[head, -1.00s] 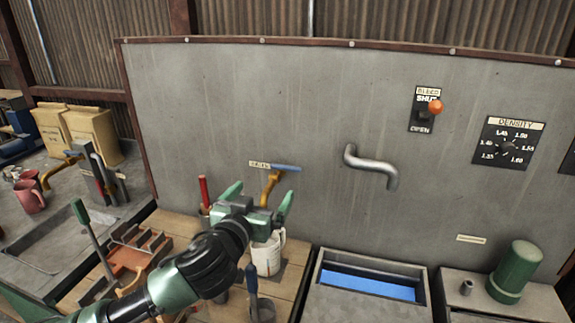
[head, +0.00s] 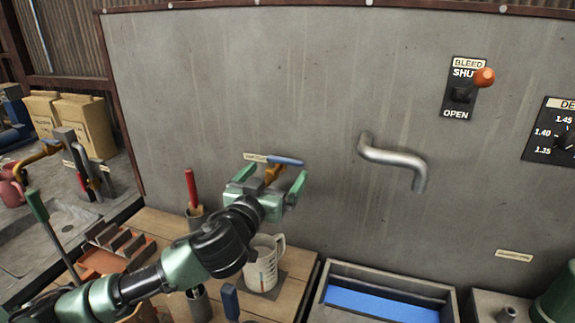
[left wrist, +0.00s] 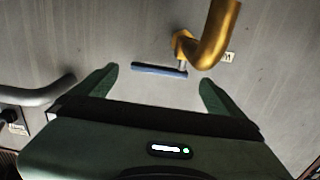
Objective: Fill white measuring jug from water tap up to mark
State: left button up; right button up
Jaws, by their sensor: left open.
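The white measuring jug (head: 264,270), with marks on its side, stands upright on the wooden bench below the tap. Its water level cannot be told, and my arm partly covers it. The water tap has a brass body (head: 273,174) and a blue lever (head: 287,161) on the grey wall. My left gripper (head: 271,181) is open in front of the tap. In the left wrist view, the blue lever (left wrist: 158,69) appears between the open fingers, and the brass spout (left wrist: 217,35) shows near the right finger. Contact cannot be told. No water stream is visible. My right gripper is not in view.
A grey bent pipe (head: 397,157) sticks out of the wall to the right. An orange-knobbed bleed lever (head: 484,77) is above it. A trough with blue inside (head: 380,303) stands right of the bench. A red-handled tool (head: 191,187) stands left of my gripper.

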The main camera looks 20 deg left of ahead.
aim_at(284, 163)
pick_arm(q)
jog(key=w, duration=0.2)
jog(key=w+p, duration=0.1)
jog(key=w, duration=0.1)
jog(key=w+p, duration=0.1)
jog(key=shift+w+d+r, duration=0.1)
jog(key=shift+w+r, duration=0.2)
jog(key=shift+w, duration=0.1)
jog(key=shift+w+f, duration=0.1)
jog(key=shift+w, duration=0.35)
jog(key=shift+s, duration=0.1)
jog(key=shift+c, duration=0.3)
